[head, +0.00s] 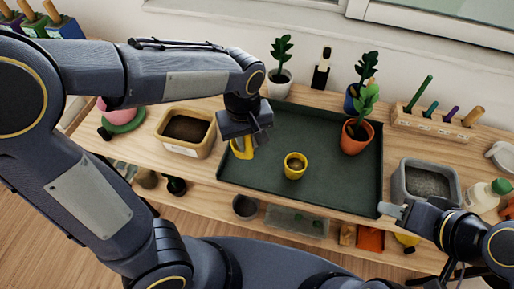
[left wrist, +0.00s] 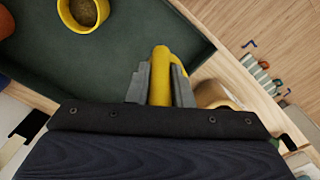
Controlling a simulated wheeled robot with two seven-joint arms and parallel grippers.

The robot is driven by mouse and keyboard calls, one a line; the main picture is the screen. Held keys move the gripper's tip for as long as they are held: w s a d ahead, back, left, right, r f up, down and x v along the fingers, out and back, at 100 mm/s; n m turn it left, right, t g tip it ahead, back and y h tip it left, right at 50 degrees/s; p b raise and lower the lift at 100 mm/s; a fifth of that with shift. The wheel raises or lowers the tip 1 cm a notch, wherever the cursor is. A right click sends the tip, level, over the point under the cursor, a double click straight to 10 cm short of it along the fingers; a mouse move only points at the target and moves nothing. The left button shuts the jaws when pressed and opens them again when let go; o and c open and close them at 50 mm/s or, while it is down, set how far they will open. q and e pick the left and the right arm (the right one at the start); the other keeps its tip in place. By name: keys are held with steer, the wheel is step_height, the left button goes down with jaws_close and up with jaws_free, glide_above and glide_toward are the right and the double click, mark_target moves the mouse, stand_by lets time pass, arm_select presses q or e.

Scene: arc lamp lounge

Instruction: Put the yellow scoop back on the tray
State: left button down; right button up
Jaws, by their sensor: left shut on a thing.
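The yellow scoop (head: 242,150) is held in my left gripper (head: 246,140), at the left edge of the dark green tray (head: 335,190). In the left wrist view, the yellow scoop (left wrist: 161,62) stands between the two grey fingers of my left gripper (left wrist: 161,84), shut on it. The tray (left wrist: 130,40) lies beneath, with its rim close to the scoop. I cannot tell whether the scoop touches the tray. Most of the scoop is hidden by the gripper. My right gripper (head: 392,210) is by the tray's front right corner; its jaw opening is unclear.
A yellow pot (head: 295,166) stands mid-tray, and a terracotta pot (head: 354,138) with a plant at its back right. A tan soil bin (head: 187,130) is left of the tray, a grey bin (head: 427,182) right. The tray's front and middle right are clear.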

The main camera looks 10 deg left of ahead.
arm_select(q)
steer(key=shift+w+d+f, duration=0.3)
steer(key=shift+w+f, duration=0.05)
steer(key=shift+f, duration=0.7)
steer(key=shift+w+d+f, duration=0.35)
steer(key=shift+f, duration=0.75)
steer(key=shift+w+d+f, duration=0.3)
steer(key=shift+w+f, duration=0.05)
steer(key=shift+f, duration=0.7)
steer(key=shift+f+b, duration=0.15)
steer(key=shift+b, duration=0.2)
steer(key=c, duration=1.3)
jaws_free()
